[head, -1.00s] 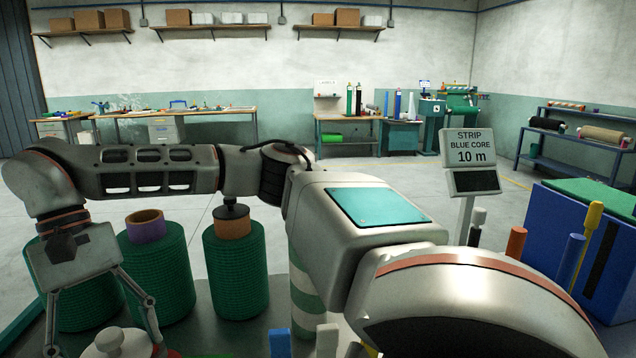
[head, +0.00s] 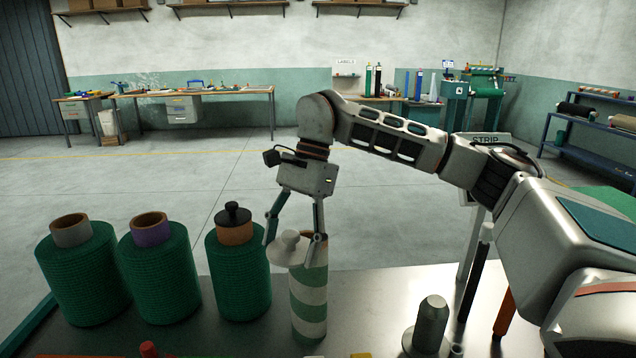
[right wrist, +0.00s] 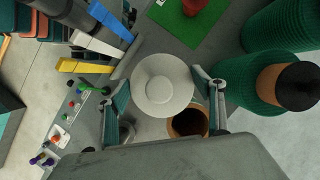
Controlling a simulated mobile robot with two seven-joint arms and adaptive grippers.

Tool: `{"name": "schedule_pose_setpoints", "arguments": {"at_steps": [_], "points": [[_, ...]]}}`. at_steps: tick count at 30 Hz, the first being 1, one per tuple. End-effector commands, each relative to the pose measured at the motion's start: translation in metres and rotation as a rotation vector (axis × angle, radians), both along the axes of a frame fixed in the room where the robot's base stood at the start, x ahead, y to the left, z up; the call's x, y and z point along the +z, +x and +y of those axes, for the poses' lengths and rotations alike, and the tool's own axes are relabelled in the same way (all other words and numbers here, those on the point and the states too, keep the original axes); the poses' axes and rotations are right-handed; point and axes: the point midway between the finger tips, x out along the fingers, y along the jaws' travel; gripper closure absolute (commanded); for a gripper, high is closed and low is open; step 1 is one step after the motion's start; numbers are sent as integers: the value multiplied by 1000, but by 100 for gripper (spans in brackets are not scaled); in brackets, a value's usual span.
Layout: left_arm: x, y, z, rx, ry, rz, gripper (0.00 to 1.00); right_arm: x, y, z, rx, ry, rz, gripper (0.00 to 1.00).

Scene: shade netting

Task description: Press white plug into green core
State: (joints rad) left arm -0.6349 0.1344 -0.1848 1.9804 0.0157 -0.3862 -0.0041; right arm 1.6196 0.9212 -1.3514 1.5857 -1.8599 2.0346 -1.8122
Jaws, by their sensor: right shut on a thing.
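My right gripper (head: 293,241) is shut on the white plug (head: 287,250), a round disc with a knob. The plug also shows between the fingers in the right wrist view (right wrist: 163,84). A tube with green and white stripes (head: 309,298), which I take as the green core, stands upright just right of and below the plug in the head view. In the right wrist view an open brown-lined tube mouth (right wrist: 188,123) shows beside the plug, partly covered by it. The plug is not centred over this mouth. My left gripper is not in view.
Green netting rolls with a grey core (head: 71,232), a purple core (head: 150,229) and a black-plugged orange core (head: 235,235) stand at left. A grey knobbed piece (head: 431,325) stands front right. Bare bench top (head: 370,300) lies between. Coloured posts (right wrist: 107,20) show in the right wrist view.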

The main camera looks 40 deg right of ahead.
Motion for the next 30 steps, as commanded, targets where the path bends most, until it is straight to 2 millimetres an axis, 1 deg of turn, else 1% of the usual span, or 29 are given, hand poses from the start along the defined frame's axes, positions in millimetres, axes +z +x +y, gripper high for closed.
{"name": "schedule_pose_setpoints", "arguments": {"at_steps": [1, 6, 12, 15, 18, 23, 30], "points": [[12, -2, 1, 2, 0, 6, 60, 14, 6, -8, -108, 2, -1, 51], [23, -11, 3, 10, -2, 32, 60, 30, 30, -34, -483, 0, 1, 50], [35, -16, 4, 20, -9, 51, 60, 41, 51, -63, -844, -1, 2, 50], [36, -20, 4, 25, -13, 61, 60, 45, 58, -74, -963, 0, 2, 50], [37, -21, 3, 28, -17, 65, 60, 46, 61, -81, -1037, 0, 2, 50], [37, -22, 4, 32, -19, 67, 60, 42, 63, -84, -1076, 0, 4, 50], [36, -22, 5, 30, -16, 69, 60, 24, 63, -84, -1075, -1, 5, 50]]}}
